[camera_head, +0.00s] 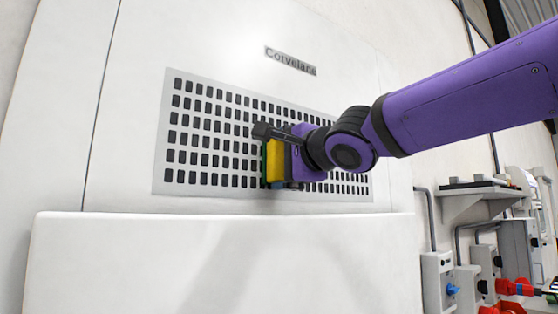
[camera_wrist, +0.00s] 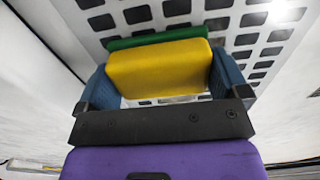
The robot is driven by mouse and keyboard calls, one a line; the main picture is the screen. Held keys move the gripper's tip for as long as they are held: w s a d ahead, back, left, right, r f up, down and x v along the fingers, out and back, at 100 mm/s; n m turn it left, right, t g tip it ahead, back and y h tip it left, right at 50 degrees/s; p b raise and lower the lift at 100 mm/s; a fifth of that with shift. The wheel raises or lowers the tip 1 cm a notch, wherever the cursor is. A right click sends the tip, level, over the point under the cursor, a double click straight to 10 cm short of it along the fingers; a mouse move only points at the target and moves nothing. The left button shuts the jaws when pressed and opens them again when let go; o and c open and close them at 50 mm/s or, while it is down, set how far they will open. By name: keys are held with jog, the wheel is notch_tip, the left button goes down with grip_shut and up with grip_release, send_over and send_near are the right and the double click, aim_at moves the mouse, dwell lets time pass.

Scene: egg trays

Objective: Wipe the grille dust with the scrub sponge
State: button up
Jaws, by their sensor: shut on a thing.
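The scrub sponge is yellow with a green scouring side; it shows in the head view (camera_head: 275,161) and in the wrist view (camera_wrist: 160,69). My gripper (camera_head: 277,160) is shut on the sponge, with a blue finger on each side of it in the wrist view (camera_wrist: 163,85). The green side faces the grille (camera_head: 201,182), a light grey panel with rows of dark slots. The sponge is in front of the middle of the grille; I cannot tell whether it touches. No dust is distinguishable on the visible slots. The part behind my gripper is hidden.
The grille is set in a large white cabinet (camera_head: 137,110) with a lettered nameplate (camera_head: 290,60). A white ledge (camera_head: 200,228) juts out below it. Electrical boxes (camera_head: 438,280) and a wall shelf (camera_head: 480,188) stand at the right.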

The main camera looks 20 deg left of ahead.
aim_at(244, 159)
jog(key=shift+w+d, duration=0.15)
jog(key=shift+w, duration=0.05)
jog(key=w+d, duration=0.6)
jog(key=w, duration=0.1)
jog(key=shift+w, duration=0.15)
dwell(1.1)
jog(key=shift+w+d, duration=0.25)
jog(key=shift+w, duration=0.15)
jog(key=shift+s+a, duration=1.5)
jog(key=shift+s, duration=0.3)
jog(key=shift+s+a, duration=1.55)
jog(key=shift+s, duration=0.25)
jog(key=shift+s+a, duration=1.5)
jog(key=shift+s, duration=0.3)
jog(key=shift+s+a, duration=0.15)
jog(key=shift+s+a, duration=0.35)
jog(key=shift+s+a, duration=0.2)
jog(key=shift+s, duration=0.05)
jog(key=shift+s+a, duration=0.45)
jog(key=shift+s, duration=0.05)
